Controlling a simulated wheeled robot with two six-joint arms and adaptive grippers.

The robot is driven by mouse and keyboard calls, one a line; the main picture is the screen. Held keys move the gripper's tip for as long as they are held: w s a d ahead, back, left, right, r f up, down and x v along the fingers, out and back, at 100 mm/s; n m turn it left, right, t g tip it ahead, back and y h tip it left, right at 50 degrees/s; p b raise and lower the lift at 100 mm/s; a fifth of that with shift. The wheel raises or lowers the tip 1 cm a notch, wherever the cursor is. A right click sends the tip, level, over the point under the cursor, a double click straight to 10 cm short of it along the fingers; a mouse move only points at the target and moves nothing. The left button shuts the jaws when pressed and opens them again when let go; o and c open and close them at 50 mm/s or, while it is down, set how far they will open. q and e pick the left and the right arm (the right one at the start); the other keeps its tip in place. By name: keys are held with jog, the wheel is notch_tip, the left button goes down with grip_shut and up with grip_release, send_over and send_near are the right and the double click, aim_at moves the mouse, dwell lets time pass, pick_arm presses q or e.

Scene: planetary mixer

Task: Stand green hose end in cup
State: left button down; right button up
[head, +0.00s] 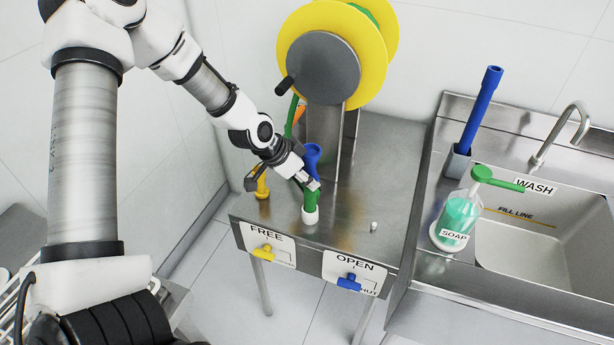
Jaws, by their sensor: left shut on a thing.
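The green hose end (309,200) stands roughly upright over the front part of the steel table. My left gripper (308,181) comes down from the upper left and is shut on its upper part. A short white piece (310,216) is at the bottom of the green end, at the table top. I cannot tell whether this is the cup around it or the hose's own tip. Part of the green hose (291,114) shows beside the reel post; the stretch between is hidden by my gripper. My right gripper is not in view.
A blue fitting (312,158) stands close behind my left gripper, and a yellow one (262,186) to its left. The yellow reel (380,75) rises behind. A small white peg (374,226) is on the table (375,165). A soap bottle (457,218) stands beside the sink (530,255).

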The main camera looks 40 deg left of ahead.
pick_arm(q)
jog(key=shift+f+b, duration=1.4)
jog(key=shift+f, duration=0.15)
jog(key=shift+r, duration=0.1)
jog(key=c, duration=0.8)
grip_release()
jog(key=shift+o, duration=0.2)
jog(key=shift+s, duration=0.1)
